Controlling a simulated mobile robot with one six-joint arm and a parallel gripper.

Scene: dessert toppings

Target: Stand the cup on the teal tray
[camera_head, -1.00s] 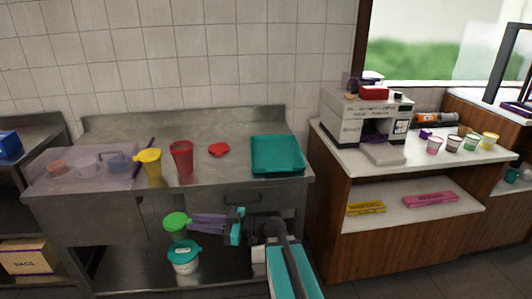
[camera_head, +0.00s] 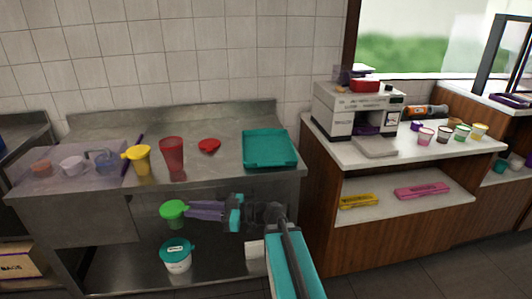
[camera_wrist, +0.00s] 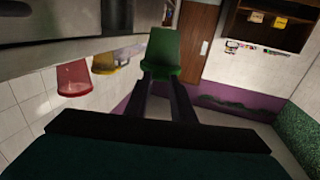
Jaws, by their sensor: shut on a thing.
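A green cup (camera_head: 173,211) is held between the two purple fingers of my gripper (camera_head: 200,211), which is shut on it. In the head view it looks roughly upright, in front of the steel bench and below its top. The wrist view shows the green cup (camera_wrist: 163,55) between the dark fingertips (camera_wrist: 161,80). The teal tray (camera_head: 270,163) lies on the right end of the bench top, above and to the right of my gripper, and looks empty.
A red cup (camera_head: 172,155), a yellow cup (camera_head: 139,160) and a red lid (camera_head: 209,146) are on the bench top left of the tray. A teal-lidded tub (camera_head: 177,255) stands on the lower shelf. A wooden counter (camera_head: 400,221) with a machine (camera_head: 350,112) is at the right.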

